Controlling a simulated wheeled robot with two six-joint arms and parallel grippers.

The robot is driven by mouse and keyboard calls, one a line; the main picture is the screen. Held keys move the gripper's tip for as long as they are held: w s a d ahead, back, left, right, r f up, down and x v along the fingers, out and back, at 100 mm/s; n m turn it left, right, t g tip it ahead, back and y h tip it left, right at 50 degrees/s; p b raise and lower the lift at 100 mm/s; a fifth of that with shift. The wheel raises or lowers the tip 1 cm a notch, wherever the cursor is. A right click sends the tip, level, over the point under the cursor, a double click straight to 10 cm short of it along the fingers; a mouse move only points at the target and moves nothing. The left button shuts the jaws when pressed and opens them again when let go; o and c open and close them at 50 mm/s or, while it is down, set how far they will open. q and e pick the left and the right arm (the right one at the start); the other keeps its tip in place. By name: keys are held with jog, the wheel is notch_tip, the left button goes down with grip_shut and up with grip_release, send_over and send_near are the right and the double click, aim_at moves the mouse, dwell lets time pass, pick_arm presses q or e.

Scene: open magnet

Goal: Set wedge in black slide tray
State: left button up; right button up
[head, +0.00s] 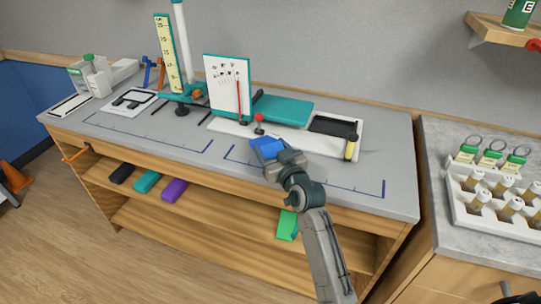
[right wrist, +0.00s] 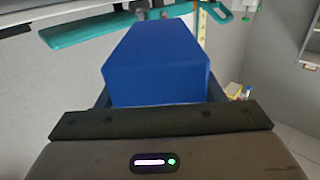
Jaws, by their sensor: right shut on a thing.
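My right gripper (head: 272,152) is shut on the blue wedge (head: 266,147) and holds it over the front part of the grey bench. In the right wrist view the wedge (right wrist: 157,65) fills the space between the fingers, with a sloping top. A black rectangular tray (head: 334,126) lies at the right end of a white base on the bench, to the right of and behind the wedge. I see nothing in this tray. A small gap shows between the gripper and the tray. My left gripper is not in view.
A teal slab (head: 283,109), a white card (head: 227,84) and a red-knobbed lever (head: 259,121) stand behind the wedge. Several coloured blocks lie on the shelf below. The bench's front right is clear.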

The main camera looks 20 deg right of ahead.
jog(key=f, duration=0.3)
jog(key=shift+w+a+f+p, duration=0.1)
jog(key=shift+w+p, duration=0.2)
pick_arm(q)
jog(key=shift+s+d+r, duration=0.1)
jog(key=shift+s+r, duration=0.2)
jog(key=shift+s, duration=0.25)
pick_arm(e)
jog(key=shift+f, duration=0.15)
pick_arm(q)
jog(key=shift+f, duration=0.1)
pick_arm(e)
jog(key=shift+f, duration=0.25)
jog(key=o, duration=1)
jog(key=shift+r, duration=0.15)
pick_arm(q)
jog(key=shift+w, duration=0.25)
pick_arm(e)
jog(key=shift+s+r, duration=0.1)
jog(key=shift+s, duration=0.05)
